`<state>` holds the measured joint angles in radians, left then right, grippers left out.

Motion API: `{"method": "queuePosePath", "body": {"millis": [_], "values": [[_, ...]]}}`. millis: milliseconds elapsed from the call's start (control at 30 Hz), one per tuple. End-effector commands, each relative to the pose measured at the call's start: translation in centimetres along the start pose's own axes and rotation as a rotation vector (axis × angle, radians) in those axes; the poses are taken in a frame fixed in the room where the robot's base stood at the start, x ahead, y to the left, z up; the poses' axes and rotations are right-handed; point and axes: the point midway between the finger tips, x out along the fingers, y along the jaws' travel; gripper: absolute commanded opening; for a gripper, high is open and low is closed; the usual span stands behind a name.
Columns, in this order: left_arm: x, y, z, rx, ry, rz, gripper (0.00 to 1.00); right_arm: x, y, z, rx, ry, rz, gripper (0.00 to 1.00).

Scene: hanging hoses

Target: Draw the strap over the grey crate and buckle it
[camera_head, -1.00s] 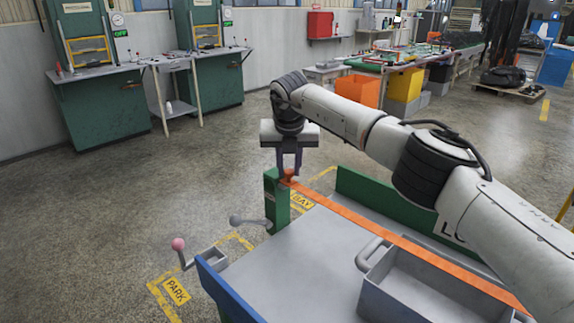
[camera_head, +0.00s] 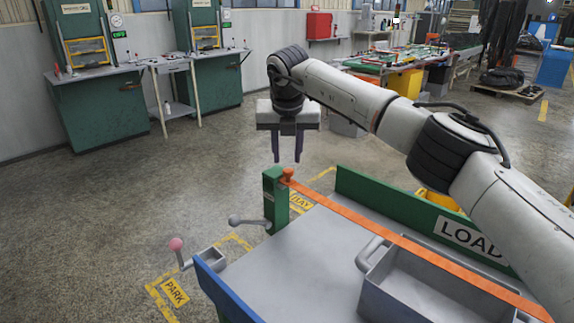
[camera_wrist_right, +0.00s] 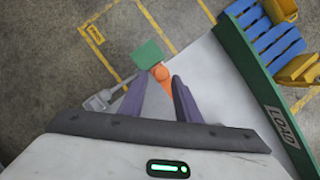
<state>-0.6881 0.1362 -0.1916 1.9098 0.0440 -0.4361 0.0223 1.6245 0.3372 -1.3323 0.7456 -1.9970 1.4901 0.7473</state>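The orange strap (camera_head: 350,216) runs taut from the top of a green post (camera_head: 276,195) to the lower right, across the far side of the grey crate (camera_head: 392,298). Its orange end piece (camera_head: 288,175) sits at the post top; whether it is latched I cannot tell. My right gripper (camera_head: 287,159) is open and empty just above the end piece, fingers pointing down. In the right wrist view, the end piece (camera_wrist_right: 160,72) shows between and beyond the fingertips, by the post top (camera_wrist_right: 147,55). My left gripper is out of view.
The crate stands on a grey cart bed (camera_head: 285,270) with a green side wall (camera_head: 400,211) marked LOAD. The floor beyond is open.

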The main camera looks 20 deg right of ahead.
Motion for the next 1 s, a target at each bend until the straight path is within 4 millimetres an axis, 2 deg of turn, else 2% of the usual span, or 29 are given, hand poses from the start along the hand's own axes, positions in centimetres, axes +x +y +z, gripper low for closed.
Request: {"method": "queuePosePath", "body": {"millis": [200,333,1000], "values": [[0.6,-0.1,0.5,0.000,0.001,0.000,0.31,-3.9,0.0,0.1,0.000,-0.004,0.001,0.30],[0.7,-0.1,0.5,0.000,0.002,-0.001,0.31,-5.1,0.0,0.1,0.001,-0.002,0.001,0.30],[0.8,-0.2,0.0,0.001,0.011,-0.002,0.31,-5.5,0.0,0.0,0.001,-0.001,0.000,0.30]]}}
